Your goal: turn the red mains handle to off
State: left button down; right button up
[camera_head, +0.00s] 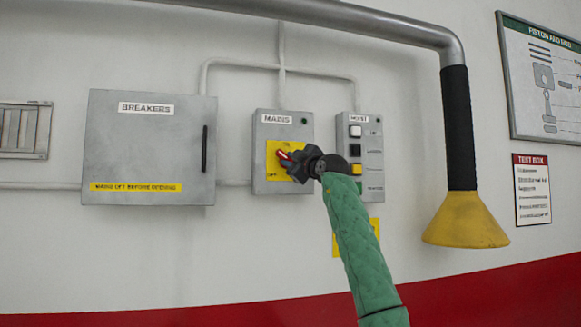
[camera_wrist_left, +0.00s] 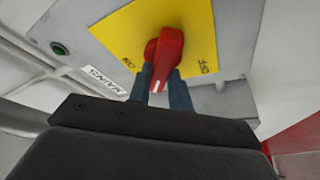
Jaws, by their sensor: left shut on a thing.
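The grey mains box (camera_head: 265,131) hangs on the wall, with a yellow plate (camera_head: 273,148) on its front. The red mains handle (camera_head: 284,155) sits on that plate and is partly hidden by my left gripper (camera_head: 291,163) in the head view. In the left wrist view the red handle (camera_wrist_left: 166,52) stands between the two dark fingers of my left gripper (camera_wrist_left: 162,90), which is shut on it. The white mark on the handle points down the picture, between the ON word at left and the OFF word at right. My right gripper is not in view.
A grey breakers cabinet (camera_head: 150,145) is at left, and a hoist box (camera_head: 371,150) with buttons is close at right, behind my gripper. A yellow hood (camera_head: 465,222) hangs from a pipe further right. A conduit runs above the boxes.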

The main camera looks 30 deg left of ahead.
pick_arm(q)
jog(key=shift+n+g, duration=0.5)
jog(key=shift+n, duration=0.6)
jog(key=shift+n+h, duration=0.4)
jog(key=shift+n, duration=0.6)
jog(key=shift+n+g+h, duration=0.4)
jog(key=shift+n+g, duration=0.1)
jog(key=shift+n, duration=0.6)
jog(key=shift+f+n, duration=0.1)
jog(key=shift+n, duration=0.6)
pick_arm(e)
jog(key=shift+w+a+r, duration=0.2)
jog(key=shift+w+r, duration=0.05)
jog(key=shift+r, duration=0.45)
pick_arm(q)
jog(key=shift+h, duration=0.3)
jog(key=c, duration=1.3)
grip_release()
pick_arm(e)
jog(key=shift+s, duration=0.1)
